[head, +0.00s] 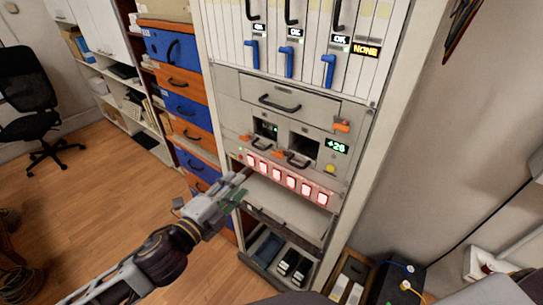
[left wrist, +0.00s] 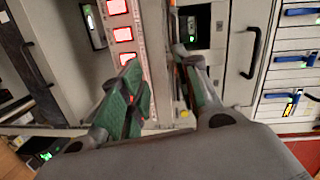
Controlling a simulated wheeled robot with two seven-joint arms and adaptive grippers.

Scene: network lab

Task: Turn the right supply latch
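The rack has two supply bays side by side. The left bay (head: 266,128) shows a green light; the right bay (head: 304,146) looks dark. An orange latch (head: 278,153) sits at the lower left of the right bay, beside a black handle (head: 297,161). Another orange latch (head: 245,138) is by the left bay. My left gripper (head: 243,178) is low at the left, near the red-lit switch row. In the left wrist view its green-padded fingers (left wrist: 160,68) are apart with nothing held. An orange part (left wrist: 180,78) shows by one finger; contact is unclear. My right gripper is not in view.
Red-lit switches (head: 292,182) run below the bays, above a pulled-out shelf (head: 285,205). Blue and orange drawers (head: 187,108) stand left.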

